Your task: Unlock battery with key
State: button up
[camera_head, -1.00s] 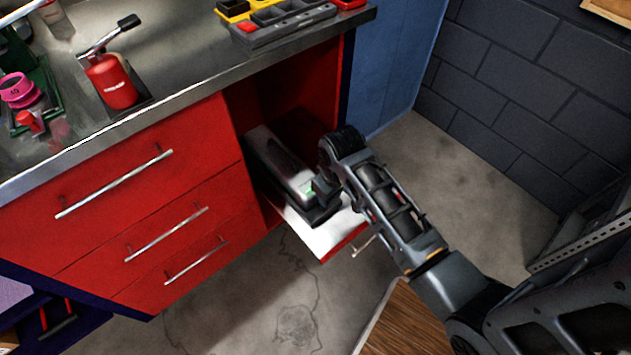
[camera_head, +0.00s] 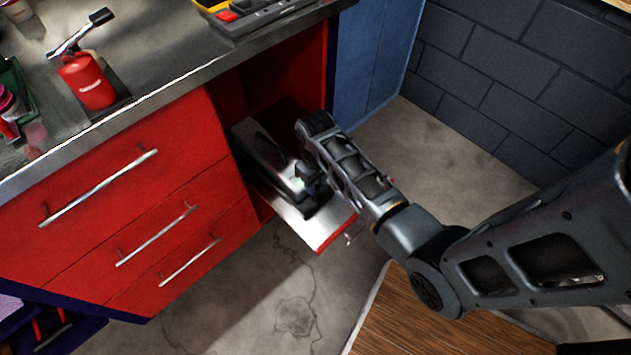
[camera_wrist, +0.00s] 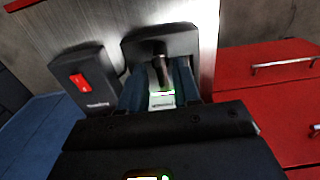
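A long silver-and-black case, which looks like the battery unit (camera_head: 258,148), lies on a pulled-out pale shelf (camera_head: 300,228) with a red front. My gripper (camera_head: 308,178) is at the near end of the case, beside a small green-white light (camera_head: 297,182). In the wrist view my gripper's two bluish fingers (camera_wrist: 160,85) stand apart with a small dark upright piece (camera_wrist: 162,70) between them, possibly the key. I cannot tell whether the fingers grip it. A black housing (camera_wrist: 185,42) is just beyond, and a lit label (camera_wrist: 161,99) shows between the fingers. The keyhole is hidden.
Red drawers (camera_head: 120,205) with metal handles stand left of the shelf. The metal benchtop (camera_head: 165,75) above carries a red bottle (camera_head: 88,80) and a tool tray (camera_head: 262,18). A black block with a red switch (camera_wrist: 80,80) is beside the housing. A wooden surface (camera_head: 430,325) is at lower right.

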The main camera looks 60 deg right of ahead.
grip_shut()
dwell(0.3)
jog(key=shift+n, duration=0.3)
jog(key=n+p, duration=0.2)
jog(key=shift+r+n, duration=0.15)
jog(key=shift+n, duration=0.25)
jog(key=n+p, duration=0.2)
jog(key=n, duration=0.1)
jog(key=n+p, duration=0.2)
jog(key=n, duration=0.4)
jog(key=n+p, duration=0.1)
jog(key=n, duration=0.5)
jog(key=shift+f, duration=0.2)
dwell(0.4)
